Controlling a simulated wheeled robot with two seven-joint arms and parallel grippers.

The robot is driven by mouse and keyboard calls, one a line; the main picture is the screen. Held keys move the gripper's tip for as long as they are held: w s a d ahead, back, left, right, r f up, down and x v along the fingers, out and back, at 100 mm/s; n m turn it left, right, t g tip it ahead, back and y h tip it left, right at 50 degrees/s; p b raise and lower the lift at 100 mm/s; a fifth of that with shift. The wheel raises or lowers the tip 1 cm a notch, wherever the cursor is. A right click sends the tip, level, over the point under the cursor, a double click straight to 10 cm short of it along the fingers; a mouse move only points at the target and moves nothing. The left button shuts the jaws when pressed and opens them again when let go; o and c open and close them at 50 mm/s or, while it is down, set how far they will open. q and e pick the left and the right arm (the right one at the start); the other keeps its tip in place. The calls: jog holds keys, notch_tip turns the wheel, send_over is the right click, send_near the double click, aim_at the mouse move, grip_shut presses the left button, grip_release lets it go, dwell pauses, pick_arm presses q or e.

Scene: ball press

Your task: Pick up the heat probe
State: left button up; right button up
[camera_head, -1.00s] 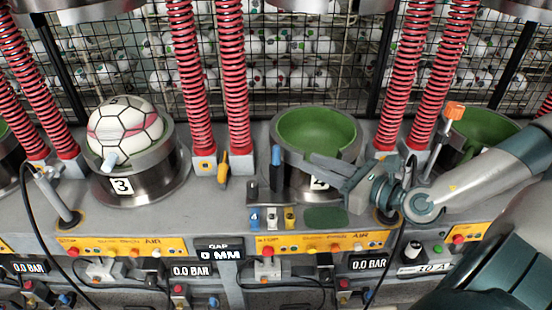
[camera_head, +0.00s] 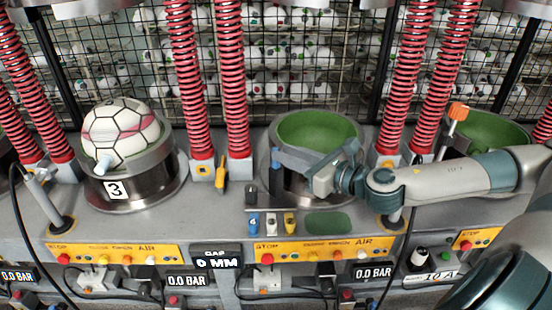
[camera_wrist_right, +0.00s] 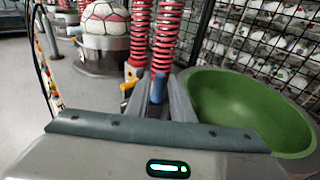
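A blue upright handle (camera_head: 276,157), which I take to be the heat probe, stands on the grey bench in front of the right green-lined bowl (camera_head: 318,130). My right gripper (camera_head: 284,160) reaches in from the right at its height. In the right wrist view the blue handle (camera_wrist_right: 158,88) stands between the two grey fingers. The fingers are close beside it; whether they press on it I cannot tell. Its lower part is mostly hidden by the fingers. My left gripper is not in view.
A yellow-handled tool (camera_head: 221,172) hangs to the left by the red springs (camera_head: 236,75). A ball (camera_head: 120,132) sits in mould 3. Small coloured items (camera_head: 272,222) lie on the bench in front. An orange-topped lever (camera_head: 457,112) stands at right.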

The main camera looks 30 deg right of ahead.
aim_at(277, 149)
jog(key=shift+p+x, duration=0.7)
jog(key=shift+x, duration=0.8)
jog(key=shift+s, duration=0.1)
jog(key=shift+w+a+r+p, duration=0.1)
jog(key=shift+w+a+p, duration=0.1)
jog(key=shift+w+p, duration=0.6)
jog(key=p+x, duration=0.1)
jog(key=x, duration=0.1)
jog(key=shift+w+p, duration=0.3)
jog(key=shift+w, duration=0.05)
jog(key=shift+w+a+f, duration=0.15)
jog(key=shift+w+f, duration=0.2)
jog(key=shift+w, duration=0.1)
